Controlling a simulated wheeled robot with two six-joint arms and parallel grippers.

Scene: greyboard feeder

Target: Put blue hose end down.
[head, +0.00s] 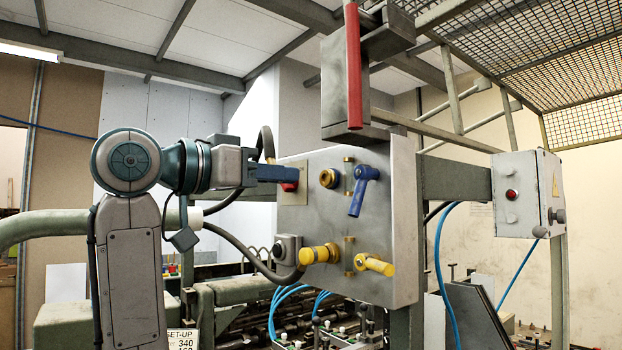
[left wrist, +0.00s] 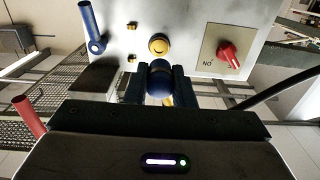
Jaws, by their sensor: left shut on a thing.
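My left gripper (head: 297,174) reaches in from the left in front of the grey valve panel (head: 405,215). Its dark blue fingers are shut on the blue hose end (left wrist: 160,82), which shows between them in the left wrist view. The hose end is hard to make out in the head view, behind the fingers. The upper brass port (head: 329,178) on the panel is bare, and it also shows in the left wrist view (left wrist: 158,45). The hose end looks apart from it. A dark hose (head: 266,142) curves up behind my left wrist. My right gripper is not in view.
The blue valve lever (head: 360,195) is right of the bare port. A red switch (left wrist: 229,54) is close by my left fingers. Below, a yellow hose end (head: 320,254) sits at the lower port, beside a yellow lever (head: 375,264). A red handle (head: 353,65) stands above the panel.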

